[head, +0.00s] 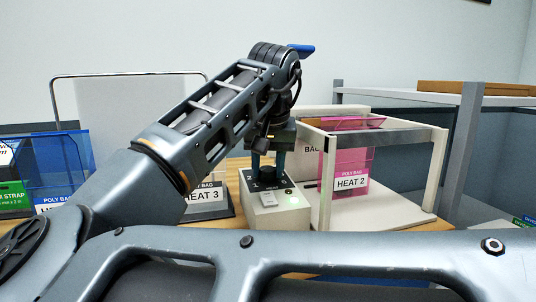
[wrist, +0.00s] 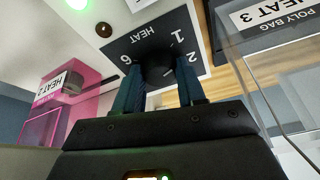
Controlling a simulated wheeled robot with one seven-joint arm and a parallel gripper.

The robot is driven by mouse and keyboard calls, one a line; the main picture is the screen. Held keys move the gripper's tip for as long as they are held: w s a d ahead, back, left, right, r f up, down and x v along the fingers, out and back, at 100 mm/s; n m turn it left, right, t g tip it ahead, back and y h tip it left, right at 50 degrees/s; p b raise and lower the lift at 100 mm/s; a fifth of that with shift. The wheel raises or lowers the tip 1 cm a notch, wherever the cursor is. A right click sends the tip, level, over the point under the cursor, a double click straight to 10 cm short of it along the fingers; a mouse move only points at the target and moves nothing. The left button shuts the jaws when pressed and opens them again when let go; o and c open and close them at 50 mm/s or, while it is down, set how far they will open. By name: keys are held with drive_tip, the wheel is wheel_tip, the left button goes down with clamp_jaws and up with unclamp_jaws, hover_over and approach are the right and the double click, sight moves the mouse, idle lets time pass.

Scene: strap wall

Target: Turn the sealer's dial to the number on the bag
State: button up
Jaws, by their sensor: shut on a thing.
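The sealer (head: 283,220) is a pale box with a lit green lamp and a dark dial plate on top. Its round black dial knob (wrist: 157,64) sits on the plate marked HEAT, with 1, 2 and 6 readable around it. My gripper (wrist: 160,84) points down over the sealer, its two blue-grey fingers shut on the knob from both sides. The gripper (head: 268,160) hides most of the dial in the head view. A pink bag (head: 347,158) behind the sealer bears the label HEAT 2 (head: 350,183).
A white frame (head: 438,175) stands around the pink bag, right of the sealer. A HEAT 3 poly bag label (head: 204,194) is left of it, partly behind my arm. A grey post (head: 463,150) and shelf stand right.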

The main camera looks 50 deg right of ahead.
sight(263, 186)
drive_tip(key=m+p, duration=0.3)
drive_tip(key=shift+r+g+h, duration=0.2)
drive_tip(key=shift+g+h, duration=0.1)
drive_tip(key=shift+g, duration=0.1)
drive_tip(key=shift+w+f+m+g+p, duration=0.15)
drive_tip(key=shift+m+g+p, duration=0.15)
drive_tip(key=shift+m+p, duration=1.25)
drive_tip(key=shift+m+b, duration=0.35)
drive_tip(key=shift+m, duration=0.1)
drive_tip(key=o, duration=1)
drive_tip(key=shift+o, duration=0.2)
drive_tip(key=v, duration=0.7)
drive_tip(key=shift+a+r+p, duration=0.15)
drive_tip(key=shift+r+p, duration=0.15)
drive_tip(key=shift+r, duration=0.05)
